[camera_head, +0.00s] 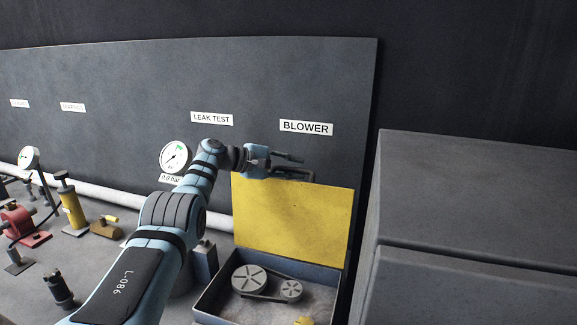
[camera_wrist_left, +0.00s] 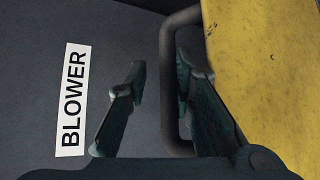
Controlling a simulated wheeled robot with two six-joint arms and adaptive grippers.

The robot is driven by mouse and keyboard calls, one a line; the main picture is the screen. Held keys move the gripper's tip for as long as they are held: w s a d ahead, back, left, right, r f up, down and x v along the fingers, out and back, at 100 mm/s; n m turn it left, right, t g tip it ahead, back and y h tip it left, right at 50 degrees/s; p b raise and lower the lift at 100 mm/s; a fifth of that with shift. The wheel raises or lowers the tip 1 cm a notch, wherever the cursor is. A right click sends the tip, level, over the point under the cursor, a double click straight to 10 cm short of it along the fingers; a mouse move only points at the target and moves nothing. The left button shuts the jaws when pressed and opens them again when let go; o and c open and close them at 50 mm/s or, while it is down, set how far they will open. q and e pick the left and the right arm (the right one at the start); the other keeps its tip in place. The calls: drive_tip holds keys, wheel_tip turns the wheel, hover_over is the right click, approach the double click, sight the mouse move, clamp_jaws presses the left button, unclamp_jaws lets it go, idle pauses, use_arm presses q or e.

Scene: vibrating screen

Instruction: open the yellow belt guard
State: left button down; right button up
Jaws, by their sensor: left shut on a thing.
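The yellow belt guard (camera_head: 292,217) is a flat panel standing raised at the back of an open grey box (camera_head: 212,294). Two grey pulleys (camera_head: 250,279) and a belt show uncovered inside the box. A dark bar handle (camera_wrist_left: 168,95) runs along the guard's edge. My left gripper (camera_head: 296,166) is at the guard's top edge, shut on the handle. In the left wrist view the handle lies between the fingers, close to the right one, with the yellow panel (camera_wrist_left: 265,75) at the right. My right gripper is not in view.
A dark panel with a BLOWER label (camera_head: 306,128) and a LEAK TEST label stands behind. A pressure gauge (camera_head: 174,157) is left of my gripper. Pumps and valves stand on the left. A large grey block (camera_head: 470,210) stands on the right.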

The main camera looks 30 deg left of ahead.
use_arm(q)
drive_tip(key=shift+w+d+f, duration=0.1)
drive_tip(key=shift+d+f, duration=0.05)
drive_tip(key=c, duration=1.9)
unclamp_jaws()
